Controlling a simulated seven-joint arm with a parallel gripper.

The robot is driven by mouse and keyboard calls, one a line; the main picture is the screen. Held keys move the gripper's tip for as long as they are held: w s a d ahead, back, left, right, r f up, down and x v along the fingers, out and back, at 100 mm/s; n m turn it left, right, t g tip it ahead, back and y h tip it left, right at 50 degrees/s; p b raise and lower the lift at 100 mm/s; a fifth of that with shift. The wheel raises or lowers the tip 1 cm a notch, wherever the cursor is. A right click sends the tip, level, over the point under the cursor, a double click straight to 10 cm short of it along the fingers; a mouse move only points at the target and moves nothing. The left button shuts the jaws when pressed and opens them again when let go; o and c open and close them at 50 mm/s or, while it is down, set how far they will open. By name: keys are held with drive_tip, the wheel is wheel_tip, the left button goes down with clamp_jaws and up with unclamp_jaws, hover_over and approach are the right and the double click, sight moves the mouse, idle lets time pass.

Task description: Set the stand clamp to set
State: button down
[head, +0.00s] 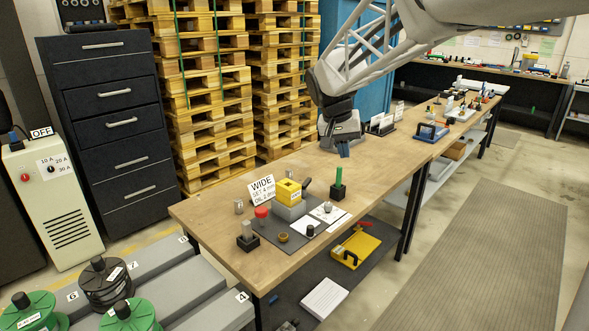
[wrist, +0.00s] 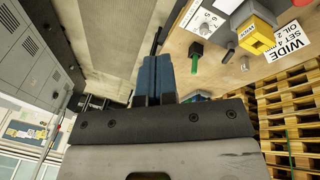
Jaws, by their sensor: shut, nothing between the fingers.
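A grey stand (head: 289,211) holds a yellow block (head: 288,190) with a dark lever (head: 306,184) at its right side; I take this to be the stand with its clamp. The lever's setting is too small to read. The yellow block also shows at the upper right of the wrist view (wrist: 256,36). My gripper (head: 344,152) is above the far side of the bench, behind and to the right of the stand and well apart from it. Its blue fingers (wrist: 152,78) are together and empty in the wrist view.
A sign reading WIDE (head: 262,190) stands behind the stand. A green-handled tool (head: 338,178) in a black block, a white dial card (head: 328,214) and a red-topped piece (head: 262,213) are close by. Pallets (head: 210,90) rise behind the wooden bench (head: 215,207).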

sight(306, 183)
drive_tip(key=w+a+f+m+h, duration=0.1)
drive_tip(key=w+a+f, duration=0.1)
drive_tip(key=w, duration=0.5)
drive_tip(key=w+a+f, duration=0.1)
drive_tip(key=w+a, duration=0.1)
drive_tip(key=w, duration=0.5)
drive_tip(key=w+a+f+m+h, duration=0.1)
drive_tip(key=w+a+f, duration=0.4)
drive_tip(key=w, duration=0.4)
drive_tip(key=w+a+f+h, duration=0.1)
drive_tip(key=w+a+f, duration=0.4)
drive_tip(key=w+f, duration=0.3)
drive_tip(key=w+a+f+m+h, duration=0.1)
drive_tip(key=w+a+f, duration=0.4)
drive_tip(key=w, duration=0.5)
wheel_tip(306, 183, down, 2)
drive_tip(key=shift+w+f+m, duration=0.2)
drive_tip(key=shift+w+m, duration=0.05)
drive_tip(key=shift+m, duration=0.05)
drive_tip(key=shift+d+f, duration=0.1)
drive_tip(key=shift+d, duration=0.05)
